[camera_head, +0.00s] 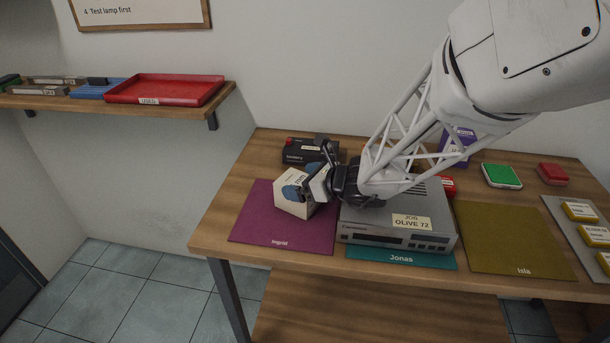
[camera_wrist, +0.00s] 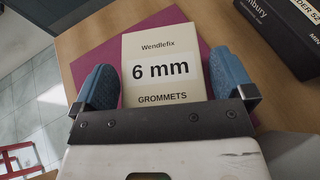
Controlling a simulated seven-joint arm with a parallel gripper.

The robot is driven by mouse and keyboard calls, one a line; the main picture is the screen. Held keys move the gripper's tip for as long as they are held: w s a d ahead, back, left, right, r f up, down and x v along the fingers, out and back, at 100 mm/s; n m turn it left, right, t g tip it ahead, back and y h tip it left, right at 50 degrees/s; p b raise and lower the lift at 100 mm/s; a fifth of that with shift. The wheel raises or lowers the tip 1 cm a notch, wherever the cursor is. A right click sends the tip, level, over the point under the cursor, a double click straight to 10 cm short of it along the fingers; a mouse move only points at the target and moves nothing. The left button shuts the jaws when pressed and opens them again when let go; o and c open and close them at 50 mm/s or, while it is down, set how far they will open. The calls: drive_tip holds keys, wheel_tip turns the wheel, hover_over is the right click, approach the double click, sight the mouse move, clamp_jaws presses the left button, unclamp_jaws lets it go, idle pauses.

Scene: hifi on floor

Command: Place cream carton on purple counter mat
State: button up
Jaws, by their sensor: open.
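The cream carton (camera_head: 294,194), labelled "Wendlefix 6 mm GROMMETS" in the wrist view (camera_wrist: 165,68), is on the purple counter mat (camera_head: 262,222) marked "Ingrid". The mat's edge also shows around the carton in the wrist view (camera_wrist: 99,58). My gripper (camera_head: 305,184) is at the carton, with one blue-padded finger on each side of it. In the wrist view my gripper (camera_wrist: 165,85) is open, with a small gap between the right finger and the carton; the left finger is close beside it. The carton's underside is hidden.
A grey device (camera_head: 398,238) labelled "OLIVE 72" stands on the teal mat (camera_head: 350,251) just right of the carton. A black box (camera_head: 297,151) lies behind. An olive mat (camera_head: 510,240) to the right is bare. A red tray (camera_head: 165,88) is on the wall shelf.

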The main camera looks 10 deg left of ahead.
drive_tip(key=v, duration=1.1)
drive_tip(key=shift+d+r, duration=0.2)
drive_tip(key=shift+d, duration=0.05)
drive_tip(key=shift+s+r, duration=0.1)
drive_tip(key=shift+s, duration=0.05)
idle(0.4)
drive_tip(key=shift+s+d+r+n, duration=0.1)
drive_tip(key=shift+s+n, duration=0.15)
drive_tip(key=shift+n, duration=0.15)
drive_tip(key=s+d+r+n+g+h, duration=0.1)
drive_tip(key=s+d+r+n+h, duration=0.2)
drive_tip(key=s+d+n+h, duration=0.3)
drive_tip(key=s+d+r+n+g+h, duration=0.1)
drive_tip(key=s+d+r+n+h, duration=0.2)
drive_tip(key=s+d+n, duration=1.1)
drive_tip(key=s+n+h, duration=0.1)
drive_tip(key=s+h, duration=0.2)
drive_tip(key=shift+n+g+h, duration=0.3)
drive_tip(key=shift+g+h, duration=0.1)
